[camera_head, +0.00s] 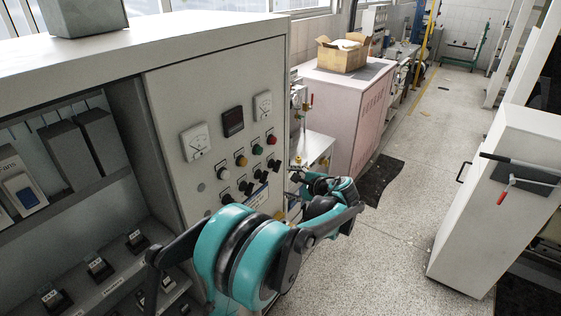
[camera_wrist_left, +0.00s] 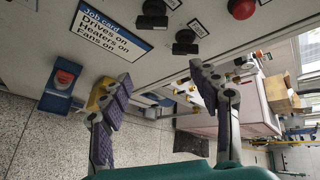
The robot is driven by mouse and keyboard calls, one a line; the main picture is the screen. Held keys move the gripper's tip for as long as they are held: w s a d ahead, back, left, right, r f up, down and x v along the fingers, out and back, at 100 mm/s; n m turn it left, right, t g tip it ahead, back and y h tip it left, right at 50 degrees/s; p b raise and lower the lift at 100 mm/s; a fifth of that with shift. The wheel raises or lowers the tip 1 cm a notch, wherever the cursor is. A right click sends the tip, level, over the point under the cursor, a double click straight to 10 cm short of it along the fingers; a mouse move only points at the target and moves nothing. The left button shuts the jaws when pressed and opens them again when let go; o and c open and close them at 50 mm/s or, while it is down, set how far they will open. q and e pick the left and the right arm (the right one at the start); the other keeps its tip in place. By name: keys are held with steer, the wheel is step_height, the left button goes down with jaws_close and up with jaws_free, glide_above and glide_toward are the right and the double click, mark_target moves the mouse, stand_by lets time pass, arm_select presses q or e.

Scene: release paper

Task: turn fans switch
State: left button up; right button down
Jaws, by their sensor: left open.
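In the left wrist view, two black switches (camera_wrist_left: 152,14) (camera_wrist_left: 185,42) sit on the panel beside the job card (camera_wrist_left: 110,28), which lists drives, heaters and fans on. My left gripper (camera_head: 294,180) is at the panel's lower right edge. In the left wrist view its fingers (camera_wrist_left: 162,84) are spread with nothing between them, below the switches in the picture. My right gripper is not in view.
Gauges (camera_head: 196,141), a dark display (camera_head: 233,122) and coloured buttons sit above the switches.

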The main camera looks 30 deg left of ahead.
arm_select(q)
steer(key=m+y+p, duration=0.1)
steer(key=m+y, duration=0.1)
glide_toward(279, 167)
steer(key=shift+y, duration=0.3)
steer(key=shift+f+x, duration=0.15)
steer(key=shift+x, duration=2.25)
steer(key=shift+f+x, duration=0.15)
steer(key=shift+x, duration=2.25)
steer(key=shift+w+d, duration=0.15)
steer(key=c, duration=1.2)
